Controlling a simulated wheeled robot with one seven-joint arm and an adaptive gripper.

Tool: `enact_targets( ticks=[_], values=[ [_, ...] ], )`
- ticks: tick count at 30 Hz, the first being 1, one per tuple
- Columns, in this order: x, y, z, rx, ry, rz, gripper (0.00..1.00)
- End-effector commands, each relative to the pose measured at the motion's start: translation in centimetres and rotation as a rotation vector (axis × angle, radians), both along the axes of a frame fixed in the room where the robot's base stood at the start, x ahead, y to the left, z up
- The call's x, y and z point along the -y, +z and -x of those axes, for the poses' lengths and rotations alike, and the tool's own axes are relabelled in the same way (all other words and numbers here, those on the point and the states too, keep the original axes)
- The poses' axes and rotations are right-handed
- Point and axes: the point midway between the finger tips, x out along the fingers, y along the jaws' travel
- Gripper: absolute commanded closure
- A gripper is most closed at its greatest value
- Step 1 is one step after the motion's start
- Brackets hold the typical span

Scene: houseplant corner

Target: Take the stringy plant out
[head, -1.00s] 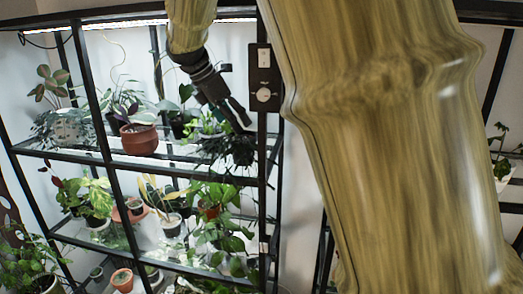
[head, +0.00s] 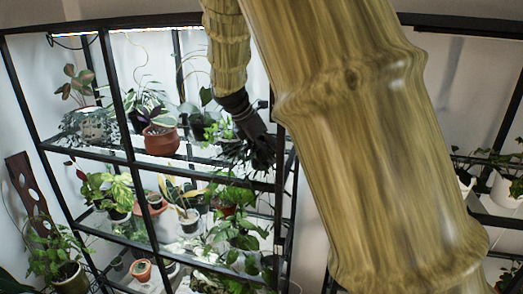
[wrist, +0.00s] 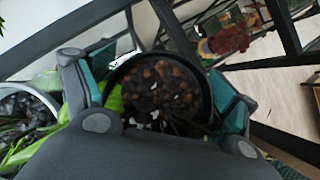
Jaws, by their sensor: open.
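The stringy plant (head: 234,152), with thin dark strands, sits at the right end of the upper shelf and is partly hidden by my gripper (head: 262,158). In the wrist view, a round black pot (wrist: 158,92) with brown pebbles and some dark strands lies between the two fingers of my gripper (wrist: 165,88). One finger is on each side of the pot. The gripper is open, and I cannot tell whether the fingers touch the pot. The pot's lower part is hidden.
A reddish pot (head: 161,140) and a leafy green plant (head: 218,129) share the upper shelf. Another pot with dark pebbles (wrist: 25,108) is close on the left in the wrist view. Black frame posts (head: 281,170) stand near the gripper. Lower shelves are crowded.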

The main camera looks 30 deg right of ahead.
Motion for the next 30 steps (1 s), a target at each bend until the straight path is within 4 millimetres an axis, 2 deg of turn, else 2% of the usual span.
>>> enact_targets(
  ticks=[10, 15, 17, 30],
  values=[
    [0.23, -0.51, 0.03, 0.000, 0.000, 0.000, 0.15],
    [0.23, -0.50, 0.03, 0.000, 0.000, 0.000, 0.46],
    [0.23, -0.51, 0.04, 0.000, 0.000, 0.000, 0.55],
    [0.23, -0.42, 0.04, 0.000, 0.000, -0.001, 0.57]
  ],
)
